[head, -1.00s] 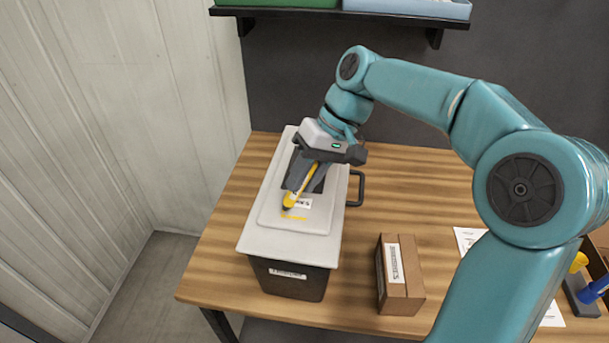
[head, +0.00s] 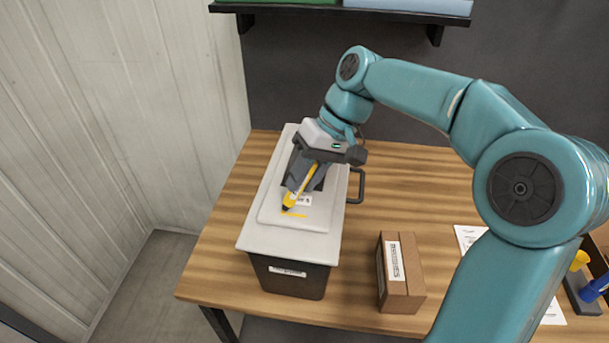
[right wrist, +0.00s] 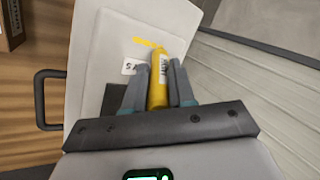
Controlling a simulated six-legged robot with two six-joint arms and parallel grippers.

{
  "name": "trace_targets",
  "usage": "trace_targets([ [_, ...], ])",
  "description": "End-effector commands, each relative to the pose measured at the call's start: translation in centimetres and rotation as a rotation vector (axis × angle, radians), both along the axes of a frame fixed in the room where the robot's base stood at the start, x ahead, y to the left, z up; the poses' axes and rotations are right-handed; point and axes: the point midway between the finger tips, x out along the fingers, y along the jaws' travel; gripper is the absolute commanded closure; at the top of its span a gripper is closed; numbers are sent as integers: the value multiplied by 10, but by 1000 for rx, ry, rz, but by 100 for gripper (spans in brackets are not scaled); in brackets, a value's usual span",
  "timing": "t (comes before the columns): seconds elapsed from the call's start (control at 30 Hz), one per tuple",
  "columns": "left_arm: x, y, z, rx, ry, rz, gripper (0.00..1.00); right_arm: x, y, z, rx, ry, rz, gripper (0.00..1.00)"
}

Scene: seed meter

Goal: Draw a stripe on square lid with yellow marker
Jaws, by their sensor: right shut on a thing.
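A light grey lid (head: 285,244) with a raised panel covers a dark bin (head: 287,280) on the table; it also shows in the right wrist view (right wrist: 96,50). My right gripper (head: 303,187) is over the lid, shut on the yellow marker (head: 289,201). The marker is tilted, with its dark tip down at the raised panel; I cannot tell whether it touches. In the right wrist view the marker (right wrist: 157,92) sits between the fingers. A short yellow stripe (head: 294,215) lies on the panel beside the tip, near a small white label (head: 304,201). My left gripper is out of view.
A small cardboard box (head: 402,275) stands right of the bin. The bin's dark handle (head: 360,187) sticks out to the right. White papers (head: 467,236) and a holder with blue and yellow items (head: 580,290) lie at the far right. A shelf (head: 350,14) hangs above.

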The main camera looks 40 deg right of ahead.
Motion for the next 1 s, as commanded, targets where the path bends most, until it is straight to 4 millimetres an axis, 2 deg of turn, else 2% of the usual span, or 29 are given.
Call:
trace_targets([
  [1.0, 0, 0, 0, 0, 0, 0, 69, -9, -9, 0, -1, 1, 0, 100],
])
